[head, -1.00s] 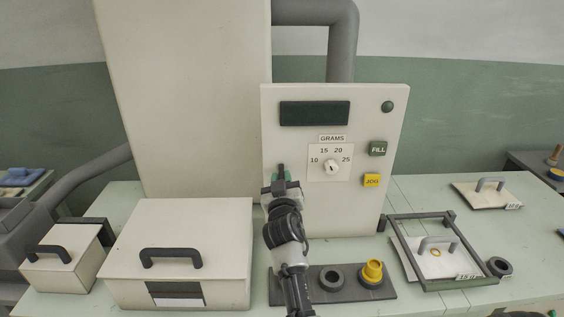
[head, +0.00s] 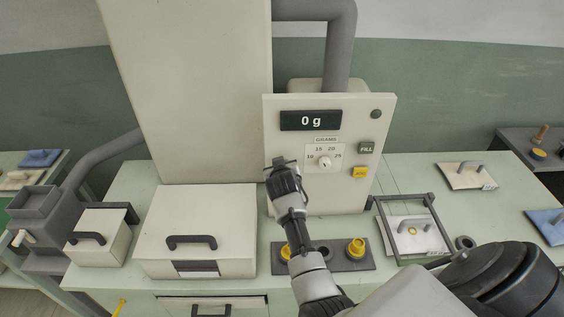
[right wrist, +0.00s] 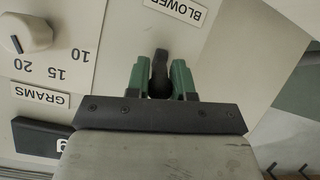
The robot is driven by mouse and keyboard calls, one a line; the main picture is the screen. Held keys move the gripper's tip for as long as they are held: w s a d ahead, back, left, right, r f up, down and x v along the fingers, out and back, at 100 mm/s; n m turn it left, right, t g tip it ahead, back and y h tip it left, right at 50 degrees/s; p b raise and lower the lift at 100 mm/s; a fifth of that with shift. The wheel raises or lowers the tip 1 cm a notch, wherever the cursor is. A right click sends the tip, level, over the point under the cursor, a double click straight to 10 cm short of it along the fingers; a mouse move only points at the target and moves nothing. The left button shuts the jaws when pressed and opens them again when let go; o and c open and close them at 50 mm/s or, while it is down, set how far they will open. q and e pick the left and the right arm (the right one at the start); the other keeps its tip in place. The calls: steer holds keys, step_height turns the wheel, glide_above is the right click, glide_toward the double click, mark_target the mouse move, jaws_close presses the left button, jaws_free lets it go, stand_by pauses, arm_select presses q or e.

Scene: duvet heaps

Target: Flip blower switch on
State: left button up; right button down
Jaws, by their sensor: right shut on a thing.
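The blower switch (right wrist: 160,68) is a dark lever on the cream panel (right wrist: 105,75), under an upside-down BLOWER label (right wrist: 177,10) in the right wrist view. My right gripper (right wrist: 161,80) has its green fingers on either side of the lever and is shut on it. In the head view my right gripper (head: 281,164) is at the left part of the dispenser's front panel (head: 346,195) and hides the switch. The panel's display (head: 311,120) is lit and reads 0 g. My left gripper is not in view.
The panel also has a GRAMS dial (head: 324,162), a green FILL button (head: 367,147) and a yellow JOG button (head: 360,172). A dark holder (head: 370,264) with a yellow cup (head: 356,247) stands below. A lidded cream box (head: 195,222) is to the left.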

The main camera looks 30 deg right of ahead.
stand_by(0.3)
steer(key=c, duration=1)
jaws_free()
steer(key=shift+w, duration=0.1)
